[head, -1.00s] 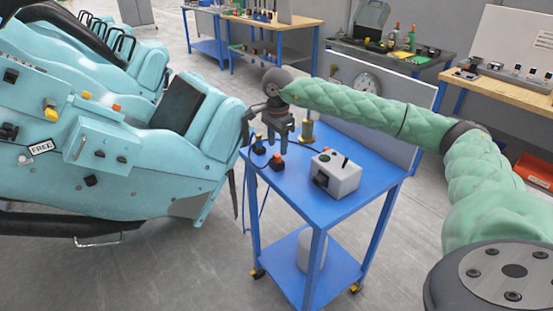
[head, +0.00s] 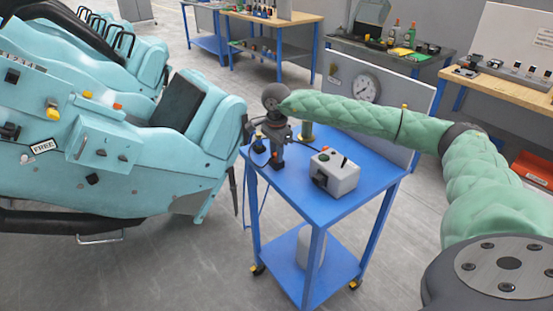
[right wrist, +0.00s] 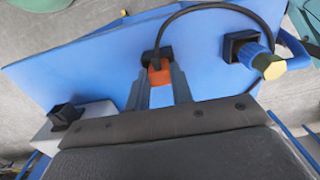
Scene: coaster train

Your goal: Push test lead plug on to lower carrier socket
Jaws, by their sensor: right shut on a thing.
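The test lead plug (right wrist: 159,74) has an orange front and a black back with a black cable. It stands on the blue cart top between the two fingers of my right gripper (right wrist: 160,92), which is shut on it. In the head view my right gripper (head: 277,162) reaches down to the cart top and mostly hides the plug. The teal coaster car (head: 140,190) stands left of the cart, with dark fittings on its side. I cannot tell which fitting is the lower carrier socket. My left gripper is out of view.
A grey tester box (head: 335,173) stands on the blue cart (head: 318,205) just right of my gripper. A second dark connector (head: 261,147) is close on its left. A panel with a gauge (head: 367,87) stands behind. Floor shows between car and cart.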

